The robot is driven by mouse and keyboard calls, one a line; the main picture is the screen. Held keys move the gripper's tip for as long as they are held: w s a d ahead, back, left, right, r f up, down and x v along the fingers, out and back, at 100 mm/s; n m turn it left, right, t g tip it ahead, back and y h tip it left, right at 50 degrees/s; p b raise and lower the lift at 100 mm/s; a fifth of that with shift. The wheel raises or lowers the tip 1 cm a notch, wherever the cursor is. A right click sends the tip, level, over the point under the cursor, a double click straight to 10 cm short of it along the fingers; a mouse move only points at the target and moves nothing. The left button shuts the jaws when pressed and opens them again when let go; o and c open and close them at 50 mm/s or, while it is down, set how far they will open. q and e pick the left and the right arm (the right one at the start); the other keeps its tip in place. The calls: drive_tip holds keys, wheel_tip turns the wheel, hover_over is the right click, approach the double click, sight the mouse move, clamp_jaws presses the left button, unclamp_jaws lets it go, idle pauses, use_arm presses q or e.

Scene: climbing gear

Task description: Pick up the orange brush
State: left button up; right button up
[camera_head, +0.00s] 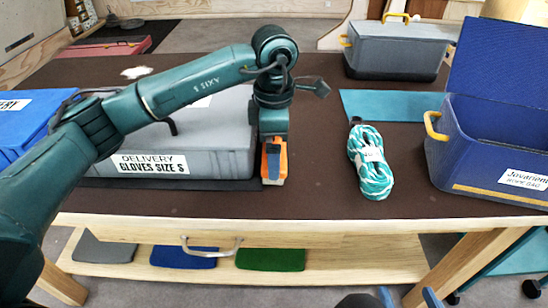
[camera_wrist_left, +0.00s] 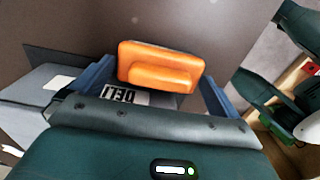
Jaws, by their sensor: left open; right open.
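The orange brush (camera_head: 272,165) is on the dark tabletop (camera_head: 310,185), beside the front right corner of the grey delivery box. In the left wrist view the orange brush (camera_wrist_left: 160,65) shows between the two blue fingers of my left gripper (camera_wrist_left: 154,74). That gripper is open around it; I cannot tell whether a finger touches it. In the head view my left wrist hangs directly above the brush and hides its upper part. My right gripper (camera_head: 408,297) is open and empty at the bottom edge of the head view, in front of the table.
The grey delivery box (camera_head: 215,135) stands left of the brush. A teal and white rope (camera_head: 371,175) lies to the right. A blue box (camera_head: 480,165) with an open lid stands at the right, a grey box (camera_head: 395,52) behind. Tabletop between brush and rope is clear.

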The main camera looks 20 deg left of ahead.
use_arm(q)
drive_tip(key=shift+f, duration=0.2)
drive_tip(key=shift+c, duration=0.2)
drive_tip(key=c, duration=0.6)
drive_tip(key=shift+r, duration=0.1)
